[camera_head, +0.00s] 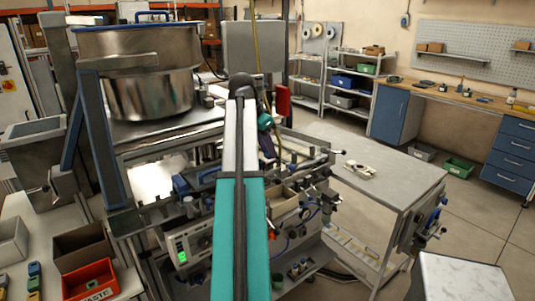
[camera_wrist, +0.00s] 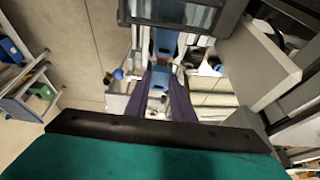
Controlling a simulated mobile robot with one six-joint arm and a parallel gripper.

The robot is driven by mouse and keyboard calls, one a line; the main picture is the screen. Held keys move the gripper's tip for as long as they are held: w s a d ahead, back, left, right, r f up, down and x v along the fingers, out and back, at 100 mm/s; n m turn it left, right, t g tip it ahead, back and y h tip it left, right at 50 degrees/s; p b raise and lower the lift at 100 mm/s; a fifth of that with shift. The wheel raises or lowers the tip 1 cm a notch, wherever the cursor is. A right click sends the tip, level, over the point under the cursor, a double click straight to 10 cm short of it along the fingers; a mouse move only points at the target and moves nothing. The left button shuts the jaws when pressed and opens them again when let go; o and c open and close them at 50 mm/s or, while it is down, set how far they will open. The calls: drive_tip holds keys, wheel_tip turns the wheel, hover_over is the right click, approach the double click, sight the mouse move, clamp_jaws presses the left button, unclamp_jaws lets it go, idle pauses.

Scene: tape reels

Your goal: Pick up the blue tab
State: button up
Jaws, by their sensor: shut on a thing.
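In the wrist view, my gripper (camera_wrist: 164,74) reaches forward with two dark purple fingers. They are closed on the blue tab (camera_wrist: 160,80), which shows between the fingertips. More blue and pale parts of the machine lie just beyond, so I cannot tell whether the tab is clear of them. In the head view, my gripper (camera_head: 268,156) is small and partly behind my arm, over the machine bench. The tab cannot be made out there.
A large steel pot (camera_head: 150,85) stands at the left. A red bin (camera_head: 90,280) and a brown bin (camera_head: 83,246) sit at the lower left. A grey side table (camera_head: 395,180) at the right is mostly clear. Machine fittings crowd the space around my gripper.

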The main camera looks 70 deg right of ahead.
drive_tip(key=shift+r+b, duration=0.3)
drive_tip(key=shift+r, duration=0.6)
drive_tip(key=shift+s+a+r, duration=0.1)
drive_tip(key=shift+a, duration=0.05)
drive_tip(key=s+a+b, duration=0.1)
drive_tip(key=s+a, duration=0.2)
drive_tip(key=a, duration=0.4)
drive_tip(key=s+a+r+b, duration=0.1)
drive_tip(key=s+a+b, duration=0.1)
drive_tip(key=s+a, duration=0.2)
drive_tip(key=shift+s+a+r, duration=0.25)
drive_tip(key=shift+s+a, duration=0.05)
drive_tip(key=shift+a, duration=1.05)
